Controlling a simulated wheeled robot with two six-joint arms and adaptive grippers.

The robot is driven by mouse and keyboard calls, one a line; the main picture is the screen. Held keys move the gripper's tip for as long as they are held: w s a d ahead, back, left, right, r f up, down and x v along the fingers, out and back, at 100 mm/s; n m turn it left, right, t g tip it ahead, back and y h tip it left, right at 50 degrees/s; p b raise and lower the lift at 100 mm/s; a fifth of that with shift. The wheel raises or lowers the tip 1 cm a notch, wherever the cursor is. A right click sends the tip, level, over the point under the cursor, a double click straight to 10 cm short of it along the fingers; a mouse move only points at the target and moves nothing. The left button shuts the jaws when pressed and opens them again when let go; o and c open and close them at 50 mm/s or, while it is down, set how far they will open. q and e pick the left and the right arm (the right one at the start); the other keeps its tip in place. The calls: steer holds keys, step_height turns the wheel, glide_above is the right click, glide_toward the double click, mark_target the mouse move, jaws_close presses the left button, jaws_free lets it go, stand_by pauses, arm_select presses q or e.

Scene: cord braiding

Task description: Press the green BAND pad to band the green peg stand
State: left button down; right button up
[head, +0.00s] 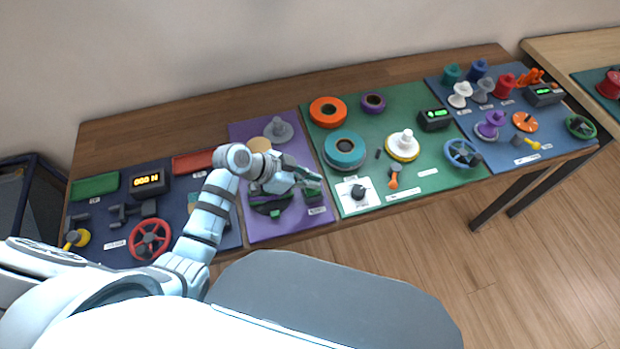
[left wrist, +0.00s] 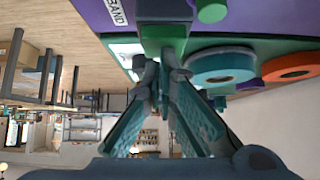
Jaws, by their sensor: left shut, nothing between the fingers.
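The green BAND pad (head: 313,196) is a small block at the right front of the purple mat, with a white label (head: 317,210) before it. The left wrist view shows the pad (left wrist: 163,36) beside the label reading BAND (left wrist: 117,12). My left gripper (head: 316,181) is shut and empty, its fingertips (left wrist: 163,76) right at the pad; I cannot tell whether they touch it. The green peg stand (head: 272,208) is left of the pad, partly hidden by my left arm and gripper. A green peg (left wrist: 211,10) shows at the top of the left wrist view. My right gripper is not in view.
On the green mat (head: 440,160) to the right are a teal roll (head: 345,146), an orange roll (head: 328,111) and a white card with a dark knob (head: 358,191). A grey spool (head: 278,131) stands behind my gripper. A red handwheel (head: 150,238) is left of my arm.

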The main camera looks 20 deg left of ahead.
arm_select(q)
steer(key=shift+f, duration=0.3)
steer(key=r+p, duration=0.5)
steer(key=shift+a+r, duration=0.15)
steer(key=shift+a, duration=0.05)
steer(key=v, duration=0.9)
steer(key=shift+f, duration=0.2)
steer(key=shift+s, duration=0.15)
